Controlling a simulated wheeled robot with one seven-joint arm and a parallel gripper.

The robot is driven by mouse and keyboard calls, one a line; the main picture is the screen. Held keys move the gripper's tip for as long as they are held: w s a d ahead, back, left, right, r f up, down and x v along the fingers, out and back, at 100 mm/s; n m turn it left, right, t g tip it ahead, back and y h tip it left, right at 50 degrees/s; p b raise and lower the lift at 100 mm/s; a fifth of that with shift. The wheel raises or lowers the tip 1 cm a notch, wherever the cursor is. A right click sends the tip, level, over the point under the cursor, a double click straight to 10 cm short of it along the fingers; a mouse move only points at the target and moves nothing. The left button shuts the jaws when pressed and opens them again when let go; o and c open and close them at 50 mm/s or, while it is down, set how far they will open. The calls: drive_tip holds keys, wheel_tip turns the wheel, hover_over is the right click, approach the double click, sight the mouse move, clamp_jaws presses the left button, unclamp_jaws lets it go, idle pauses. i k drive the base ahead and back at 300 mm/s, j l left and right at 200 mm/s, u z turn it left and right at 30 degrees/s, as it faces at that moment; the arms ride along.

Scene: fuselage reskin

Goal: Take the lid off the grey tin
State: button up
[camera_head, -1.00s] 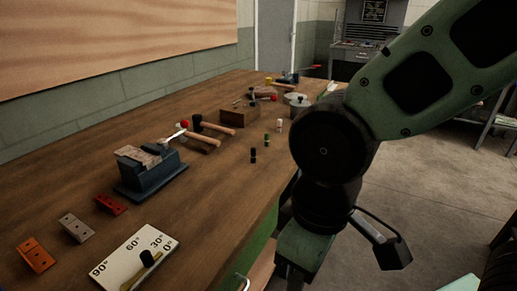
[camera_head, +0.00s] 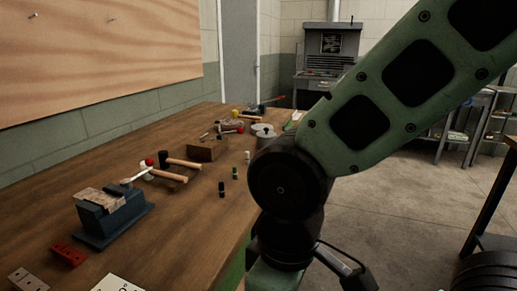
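The grey tin (camera_head: 262,142) stands upright near the far right part of the workbench. Its lid (camera_head: 263,130), with a dark knob, appears to be on it. My arm hides part of the tin's lower side. The black elbow joint of my arm is in front of the bench's right edge, and the arm runs down out of the bottom of the picture. My gripper's fingers do not show.
The wooden workbench (camera_head: 150,212) holds a blue vise (camera_head: 112,218), hammers (camera_head: 165,172), a wooden box (camera_head: 207,149) and several small bottles (camera_head: 234,173). A grey tool cabinet (camera_head: 330,65) stands behind. Open floor (camera_head: 400,215) lies right of the bench.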

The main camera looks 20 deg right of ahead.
sight(266, 134)
drive_tip(key=l+u, duration=0.1)
drive_tip(key=u, duration=0.45)
drive_tip(key=i+l+u, duration=0.1)
drive_tip(key=l+u, duration=0.15)
drive_tip(key=i+l+u, duration=0.2)
drive_tip(key=l, duration=0.2)
drive_tip(key=l+u, duration=0.25)
drive_tip(key=l, duration=0.1)
